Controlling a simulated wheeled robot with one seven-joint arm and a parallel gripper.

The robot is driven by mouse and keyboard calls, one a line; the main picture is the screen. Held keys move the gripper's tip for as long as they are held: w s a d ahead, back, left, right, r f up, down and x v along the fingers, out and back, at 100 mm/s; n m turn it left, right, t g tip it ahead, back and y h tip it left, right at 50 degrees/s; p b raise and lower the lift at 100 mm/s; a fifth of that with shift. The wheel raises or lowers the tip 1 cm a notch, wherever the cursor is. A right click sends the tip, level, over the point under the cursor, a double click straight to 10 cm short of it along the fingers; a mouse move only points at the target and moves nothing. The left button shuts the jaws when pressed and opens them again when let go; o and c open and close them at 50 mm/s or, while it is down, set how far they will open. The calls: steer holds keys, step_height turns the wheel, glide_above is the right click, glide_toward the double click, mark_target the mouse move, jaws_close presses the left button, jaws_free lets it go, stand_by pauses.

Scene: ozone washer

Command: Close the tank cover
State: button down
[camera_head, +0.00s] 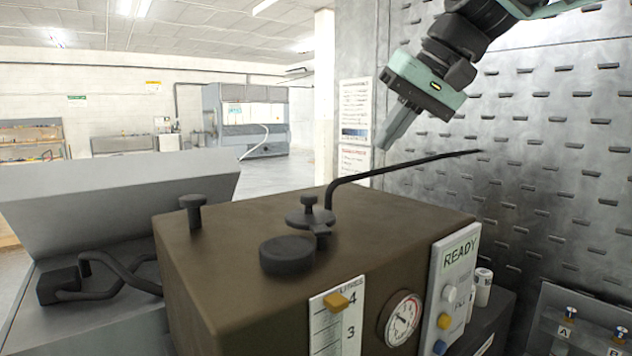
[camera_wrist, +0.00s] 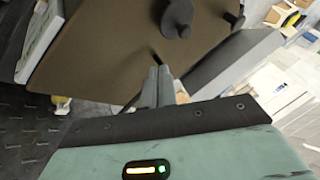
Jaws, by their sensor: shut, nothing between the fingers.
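A brown tank box (camera_head: 230,240) has black fittings on its top. One is a flat disc with an upright knob (camera_head: 310,203), beside a bracket. A plain round black cap (camera_head: 287,255) sits just in front of it. At the left, a grey slanted panel (camera_head: 115,187) stands tilted over a grey housing; I cannot tell which part is the tank cover. My gripper (camera_head: 388,142) is shut and empty, above and behind the box's right side. In the wrist view, its fingertips (camera_wrist: 158,74) point toward the brown top (camera_wrist: 100,50) and a round black fitting (camera_wrist: 177,18).
A bent black rod (camera_head: 400,167) rises from the box top and reaches right, below my gripper. A perforated metal wall (camera_head: 560,150) stands close at the right. The box front has a gauge (camera_head: 402,319) and a READY panel (camera_head: 453,280). Black pipes (camera_head: 105,275) lie at the left.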

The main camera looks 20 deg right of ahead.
steer(key=p, duration=0.2)
glide_toward(331, 214)
steer(key=w+f, duration=0.2)
steer(key=w, duration=0.1)
steer(key=shift+w+d, duration=0.2)
steer(key=shift+d, duration=0.15)
steer(key=a, duration=0.1)
steer(key=a+p, duration=0.1)
steer(key=a+f+p, duration=0.1)
steer(key=shift+w, duration=0.35)
steer(key=shift+w+a+f, duration=0.15)
steer(key=shift+a, duration=0.35)
